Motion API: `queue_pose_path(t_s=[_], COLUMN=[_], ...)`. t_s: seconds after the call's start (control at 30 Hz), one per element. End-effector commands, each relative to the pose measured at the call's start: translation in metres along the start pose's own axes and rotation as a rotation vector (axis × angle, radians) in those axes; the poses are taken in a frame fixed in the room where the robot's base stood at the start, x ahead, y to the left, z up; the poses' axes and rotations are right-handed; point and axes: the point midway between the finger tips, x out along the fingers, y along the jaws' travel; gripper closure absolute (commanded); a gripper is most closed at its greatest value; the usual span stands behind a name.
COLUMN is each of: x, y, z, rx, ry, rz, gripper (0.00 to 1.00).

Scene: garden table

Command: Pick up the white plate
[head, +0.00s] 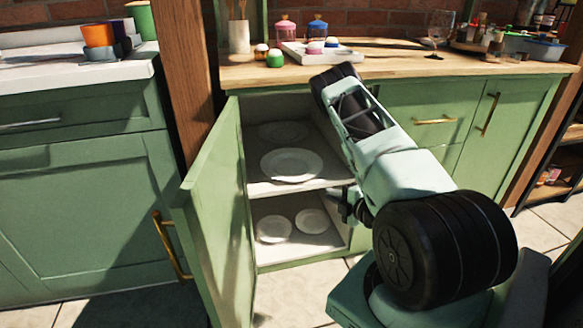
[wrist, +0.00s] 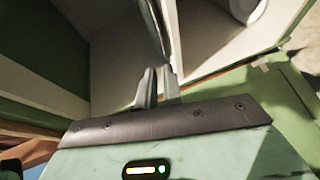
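Several white plates lie in the open green cabinet. One larger white plate (head: 291,165) is on the upper shelf near its front, and another plate (head: 284,130) lies in shade behind it. Two smaller plates, a left one (head: 274,229) and a right one (head: 311,221), lie on the lower shelf. My gripper (head: 345,210) is at the cabinet's right front side, to the right of the plates. In the wrist view my gripper's fingers (wrist: 157,72) are close together with nothing between them. Part of a round white thing (wrist: 247,8), perhaps a plate, shows at that view's top edge.
The cabinet door (head: 220,215) stands open on the left. The upper shelf (head: 262,187) divides the opening. The wooden countertop (head: 385,62) above holds a tray, jars and a wine glass (head: 440,27). Tiled floor lies in front.

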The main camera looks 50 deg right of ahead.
Motion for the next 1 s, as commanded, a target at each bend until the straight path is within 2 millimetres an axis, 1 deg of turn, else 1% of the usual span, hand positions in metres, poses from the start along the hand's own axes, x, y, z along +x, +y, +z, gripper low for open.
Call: queue_pose_path(t_s=[0.03, 0.3, 0.43, 0.5, 0.6, 0.77, 1.0], x=[0.009, 0.066, 0.091, 0.101, 0.111, 0.121, 0.155], y=[-0.001, -0.001, 0.000, -0.001, 0.000, 0.000, -0.002], z=[-0.002, -0.001, -0.001, -0.001, -0.001, -0.002, -0.005], rx=[-0.003, -0.001, 0.000, 0.000, 0.001, 0.002, 0.001], ry=[0.007, 0.004, 0.003, 0.002, 0.002, 0.002, 0.003], rz=[0.004, 0.007, 0.007, 0.005, 0.004, 0.004, 0.005], gripper=[0.92, 0.92, 0.92, 0.92, 0.92, 0.92, 0.92])
